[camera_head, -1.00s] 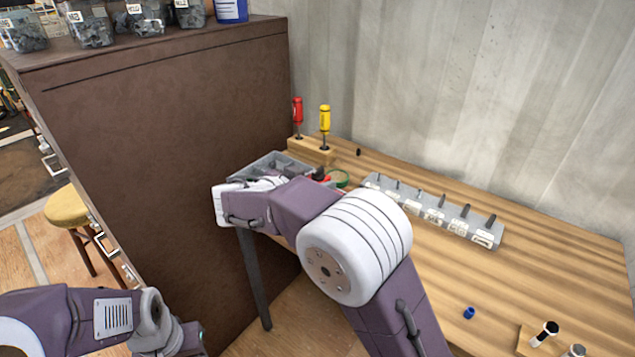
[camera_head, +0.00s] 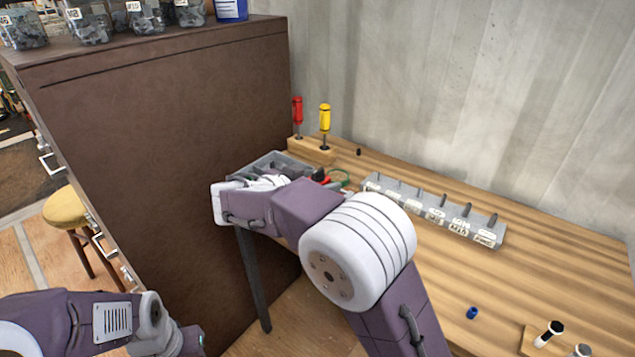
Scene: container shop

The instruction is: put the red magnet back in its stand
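A small red thing (camera_head: 326,181), which may be the red magnet, shows at the back of the workbench beside dark parts and a green ring (camera_head: 340,178). My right gripper (camera_head: 319,175) is by it, largely hidden behind my own purple and white arm. Only dark tips seem to show, so I cannot tell whether they hold the red thing. A wooden block (camera_head: 530,342) with black- and grey-topped white pieces stands at the bottom right; I cannot tell if it is the magnet's stand. My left arm is at the bottom left; its gripper is out of view.
A red screwdriver (camera_head: 297,112) and a yellow screwdriver (camera_head: 325,120) stand in a wooden holder (camera_head: 310,151). A grey tray (camera_head: 275,165) and a labelled grey rack (camera_head: 440,222) lie on the bench. A blue cap (camera_head: 472,313) lies in front. A brown cabinet (camera_head: 160,140) rises left.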

